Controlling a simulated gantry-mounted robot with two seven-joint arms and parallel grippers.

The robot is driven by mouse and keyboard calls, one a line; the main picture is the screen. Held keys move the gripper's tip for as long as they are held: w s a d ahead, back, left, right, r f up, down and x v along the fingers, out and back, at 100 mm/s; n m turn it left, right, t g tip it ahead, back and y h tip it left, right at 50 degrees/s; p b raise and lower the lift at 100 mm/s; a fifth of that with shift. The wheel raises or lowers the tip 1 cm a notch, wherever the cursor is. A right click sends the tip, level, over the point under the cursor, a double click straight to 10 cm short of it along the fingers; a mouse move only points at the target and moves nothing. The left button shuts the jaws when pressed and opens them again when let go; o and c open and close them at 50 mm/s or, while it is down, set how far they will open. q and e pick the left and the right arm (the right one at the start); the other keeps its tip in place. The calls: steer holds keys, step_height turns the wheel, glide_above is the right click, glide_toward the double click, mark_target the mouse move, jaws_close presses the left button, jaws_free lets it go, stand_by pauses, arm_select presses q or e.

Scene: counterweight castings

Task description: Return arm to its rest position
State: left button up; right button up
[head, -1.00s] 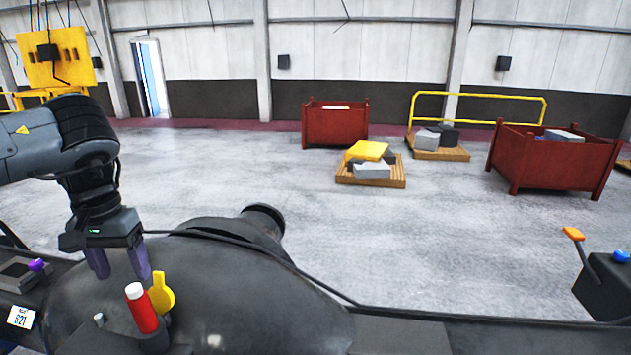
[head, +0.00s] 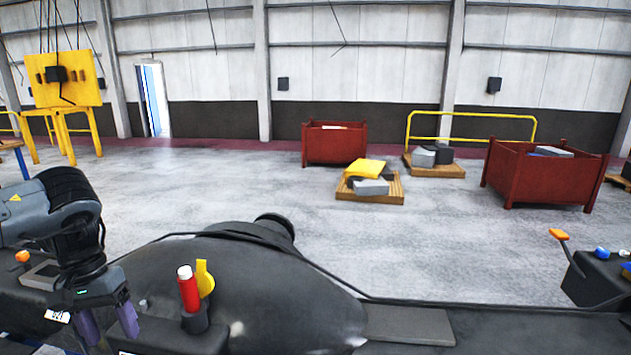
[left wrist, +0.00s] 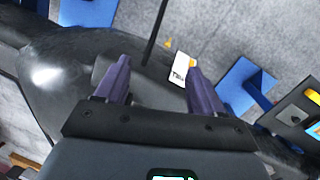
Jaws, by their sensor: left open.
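My left gripper (head: 107,325) is at the lower left of the head view, pointing down, with its two purple fingers apart and nothing between them. In the left wrist view the same gripper (left wrist: 157,82) shows its spread fingers over a black surface and a white label tag (left wrist: 183,68). My right gripper is not in view.
A large black rounded body (head: 270,285) fills the lower middle. An orange-topped lever (head: 559,235) stands at the right. Beyond lie a pallet with castings (head: 384,196), red bins (head: 333,146) (head: 530,185) and a yellow rail (head: 470,114). The grey floor (head: 220,190) between is largely clear.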

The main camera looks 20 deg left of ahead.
arm_select(q)
steer(key=s+d+f+h, duration=0.2)
steer(key=s+d+f, duration=0.1)
steer(key=f, duration=0.6)
steer(key=s+d+f+h, duration=0.3)
steer(key=s+f, duration=0.1)
steer(key=f, duration=0.5)
steer(key=s+d+f+h, duration=0.2)
steer(key=s+d+f, duration=0.15)
steer(key=f, duration=0.55)
steer(key=w+d+f+m+t+h, duration=0.1)
steer(key=d+f+t, duration=0.3)
steer(key=d, duration=0.7)
steer(key=d+f+m+t, duration=0.25)
steer(key=d+f, duration=0.25)
steer(key=d, duration=0.6)
steer(key=w+d+r+n+t+y, duration=0.2)
steer(key=w+d+r+t+y, duration=0.2)
steer(key=w+r+y, duration=0.15)
steer(key=s+a+f+m+g+y, duration=0.2)
steer(key=s+a+m+g+y, duration=0.4)
steer(key=s, duration=0.3)
step_height(320, 180, up, 17)
steer(key=h+p, duration=0.1)
steer(key=p, duration=1.5)
steer(key=shift+m, duration=0.35)
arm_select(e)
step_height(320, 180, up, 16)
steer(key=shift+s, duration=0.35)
